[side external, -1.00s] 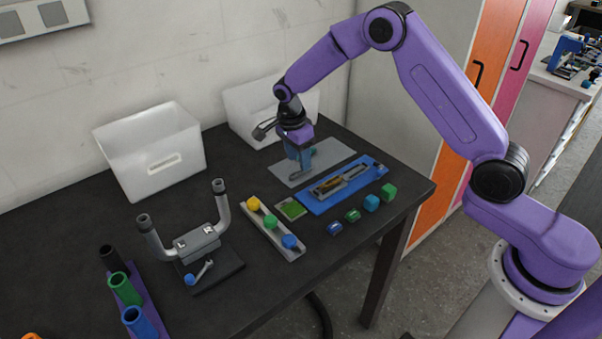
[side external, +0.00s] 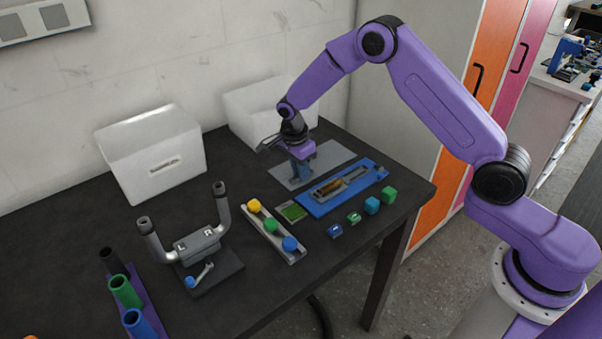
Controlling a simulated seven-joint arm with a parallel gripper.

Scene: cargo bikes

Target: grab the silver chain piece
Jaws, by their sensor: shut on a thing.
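My gripper (side external: 301,178) points down over the grey mat (side external: 328,158) at the back right of the dark table. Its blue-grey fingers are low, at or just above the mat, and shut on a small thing. That thing is mostly hidden by the fingers and too small to make out. I cannot pick out the silver chain piece with certainty. A blue tray (side external: 316,206) lies just in front of the mat and holds a long gold and grey metallic part (side external: 345,184).
White bins (side external: 152,155) stand along the wall, one close behind my gripper. In front are small blue and green blocks (side external: 372,205), a rail with coloured knobs (side external: 271,227), a handlebar fixture (side external: 196,243) and coloured tubes (side external: 125,291). The table's left middle is clear.

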